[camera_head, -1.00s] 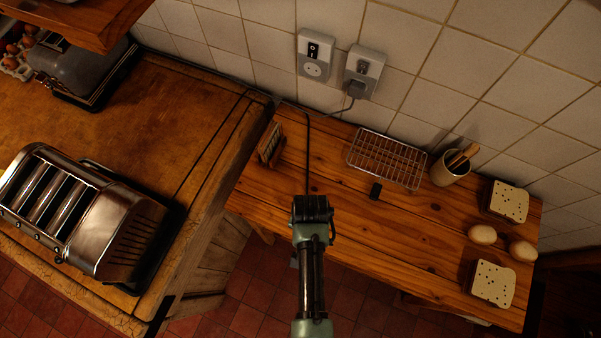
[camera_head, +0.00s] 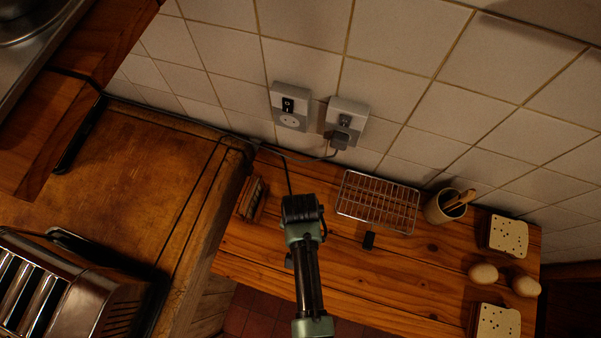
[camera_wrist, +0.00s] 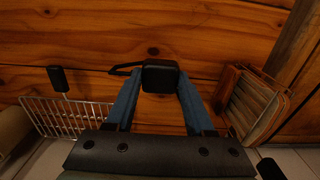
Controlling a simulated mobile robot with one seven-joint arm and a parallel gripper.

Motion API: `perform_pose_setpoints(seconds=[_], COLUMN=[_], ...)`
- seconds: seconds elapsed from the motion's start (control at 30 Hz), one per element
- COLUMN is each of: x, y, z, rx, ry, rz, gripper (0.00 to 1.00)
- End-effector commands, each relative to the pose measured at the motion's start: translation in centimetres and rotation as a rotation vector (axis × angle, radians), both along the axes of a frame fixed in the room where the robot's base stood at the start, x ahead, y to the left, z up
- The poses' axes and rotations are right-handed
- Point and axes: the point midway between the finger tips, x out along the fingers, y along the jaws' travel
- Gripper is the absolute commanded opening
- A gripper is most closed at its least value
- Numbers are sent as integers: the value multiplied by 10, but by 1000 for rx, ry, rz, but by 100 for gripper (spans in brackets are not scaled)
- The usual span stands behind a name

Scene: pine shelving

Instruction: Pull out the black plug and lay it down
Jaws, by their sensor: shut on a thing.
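My gripper (camera_wrist: 160,82) is shut on a black plug (camera_wrist: 160,74), held above or at the wooden bench top; I cannot tell whether it touches the wood. A dark cord loops out to the left of it in the wrist view. In the head view, my arm hides the fingers and plug, and a cord (camera_head: 287,180) runs from there up toward the wall.
A toaster (camera_head: 75,295) stands on the left counter.

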Motion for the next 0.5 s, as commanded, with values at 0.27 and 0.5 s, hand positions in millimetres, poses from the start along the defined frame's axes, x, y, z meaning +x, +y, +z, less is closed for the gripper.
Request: perform_pose_setpoints(seconds=[0.27,0.5], x=[0,0], y=[0,0], z=[-12,-31], rx=[0,-1], ry=[0,0], rz=[1,1], gripper=[0,0])
